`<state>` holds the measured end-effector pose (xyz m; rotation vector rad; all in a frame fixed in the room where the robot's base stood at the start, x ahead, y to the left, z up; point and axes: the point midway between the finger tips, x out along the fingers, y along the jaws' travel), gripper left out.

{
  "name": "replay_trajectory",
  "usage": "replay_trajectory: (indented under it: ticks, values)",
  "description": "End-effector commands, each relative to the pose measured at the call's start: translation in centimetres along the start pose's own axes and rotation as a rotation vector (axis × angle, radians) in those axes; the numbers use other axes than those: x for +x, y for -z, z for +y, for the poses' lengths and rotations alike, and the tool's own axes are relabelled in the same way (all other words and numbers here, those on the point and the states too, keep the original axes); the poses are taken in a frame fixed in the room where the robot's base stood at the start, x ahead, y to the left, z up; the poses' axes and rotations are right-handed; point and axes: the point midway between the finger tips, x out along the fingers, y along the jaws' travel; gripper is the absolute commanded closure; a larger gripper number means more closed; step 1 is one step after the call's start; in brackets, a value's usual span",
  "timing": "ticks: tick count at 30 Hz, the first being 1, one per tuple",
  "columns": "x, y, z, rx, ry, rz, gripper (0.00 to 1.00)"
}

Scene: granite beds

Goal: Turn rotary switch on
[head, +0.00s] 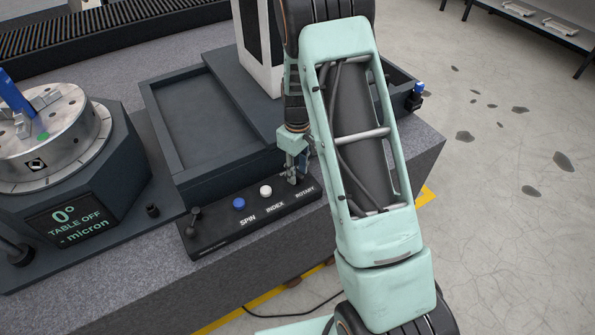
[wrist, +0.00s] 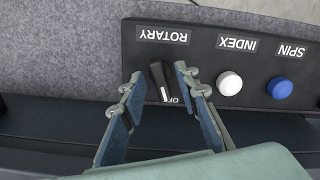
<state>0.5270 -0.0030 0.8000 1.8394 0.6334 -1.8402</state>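The rotary switch (wrist: 158,78) is a black knob with a white pointer line on a dark control panel (wrist: 210,45), by the label ROTARY. In the wrist view its pointer line is towards the partly hidden OFF mark. My gripper (wrist: 160,76) is open, with one finger on each side of the knob; small gaps seem to show, and contact cannot be told. In the head view my gripper (head: 294,172) points down at the panel's right end by the ROTARY label, and it hides the knob. The display (head: 72,222) reads 0° TABLE OFF.
A white INDEX button (head: 265,191) and a blue SPIN button (head: 239,203) sit left of my gripper. A dark lever (head: 192,218) stands at the panel's left end. A round metal table (head: 50,140) is at the far left. An empty dark tray (head: 215,120) lies behind the panel.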

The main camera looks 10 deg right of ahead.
Motion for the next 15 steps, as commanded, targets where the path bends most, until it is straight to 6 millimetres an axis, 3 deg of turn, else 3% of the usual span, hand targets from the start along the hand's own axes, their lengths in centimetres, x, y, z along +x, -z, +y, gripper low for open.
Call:
replay_trajectory:
  ticks: [11, 15]
  values:
    - [0.63, 0.00, 0.01, -0.001, 0.000, 0.000, 0.71]
    - [0.62, 0.00, 0.01, -0.001, -0.001, 0.000, 0.86]
